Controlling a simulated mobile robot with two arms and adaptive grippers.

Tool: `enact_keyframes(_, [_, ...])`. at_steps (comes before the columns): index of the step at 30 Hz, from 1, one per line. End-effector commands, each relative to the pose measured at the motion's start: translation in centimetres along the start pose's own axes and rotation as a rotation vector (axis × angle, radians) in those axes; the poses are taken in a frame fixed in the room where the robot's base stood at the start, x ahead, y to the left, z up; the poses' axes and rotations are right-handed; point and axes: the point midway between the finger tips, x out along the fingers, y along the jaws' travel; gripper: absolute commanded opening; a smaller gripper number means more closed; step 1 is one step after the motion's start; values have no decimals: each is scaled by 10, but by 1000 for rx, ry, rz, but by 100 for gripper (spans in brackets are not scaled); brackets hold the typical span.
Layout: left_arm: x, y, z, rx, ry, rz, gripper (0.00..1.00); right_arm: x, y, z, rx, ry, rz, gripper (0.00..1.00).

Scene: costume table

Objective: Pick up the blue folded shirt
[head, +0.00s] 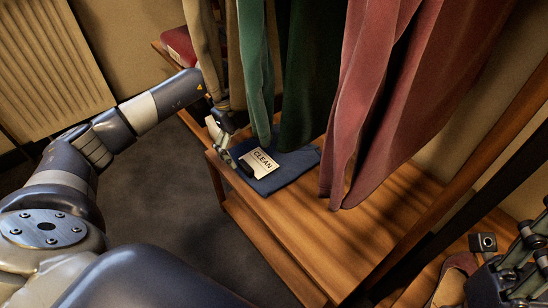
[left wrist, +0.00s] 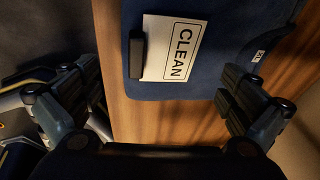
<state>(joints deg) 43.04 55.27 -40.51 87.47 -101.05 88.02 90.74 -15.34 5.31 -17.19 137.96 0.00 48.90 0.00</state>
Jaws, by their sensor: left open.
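The blue folded shirt (head: 292,172) lies flat on the wooden bench, partly under the hanging clothes. A white card reading "CLEAN" (head: 260,162) with a dark clip lies on it. My left gripper (head: 230,148) is open at the shirt's left edge. In the left wrist view, the shirt (left wrist: 220,80) spans the top, with the card (left wrist: 172,48) and a small size tag on it.
Green (head: 255,70) and pink (head: 385,90) garments hang low over the bench (head: 310,230). A red folded item (head: 178,45) lies at the far left end. The bench front is bare.

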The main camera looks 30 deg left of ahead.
Motion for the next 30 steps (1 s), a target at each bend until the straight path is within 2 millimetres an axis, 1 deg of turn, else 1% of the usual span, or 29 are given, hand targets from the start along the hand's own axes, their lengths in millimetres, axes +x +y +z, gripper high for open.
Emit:
enact_keyframes(2, [6, 0, -1, 1, 1, 1, 100, -1, 0, 1, -1, 6, -2, 40])
enact_keyframes(9, [40, 0, 0, 0, 1, 1, 100, 6, -1, 2, -7, 56, -21, 40])
enact_keyframes(11, [46, 0, 0, 0, 1, 0, 100, 8, -1, 2, -8, 64, -25, 40])
enact_keyframes(14, [50, 0, 0, 0, 0, 0, 100, 10, -1, 2, -9, 70, -28, 40])
enact_keyframes(20, [50, 0, 0, 0, 0, 0, 100, 12, -1, 2, -10, 71, -29, 40])
enact_keyframes(21, [50, 0, 0, 0, 0, 0, 98, 12, -1, 2, -10, 70, -29, 40])
enact_keyframes(26, [50, 0, 0, 0, 0, 0, 61, 12, -1, 2, -9, 70, -29, 40])
enact_keyframes(27, [50, 0, 0, 0, 0, 0, 52, 12, -2, 2, -9, 70, -29, 40])
enact_keyframes(29, [50, 0, 0, 1, 0, 0, 39, 12, -2, 2, -9, 70, -29, 40])
enact_keyframes(30, [50, 0, 0, 1, 0, 0, 30, 12, -2, 2, -9, 70, -29, 40])
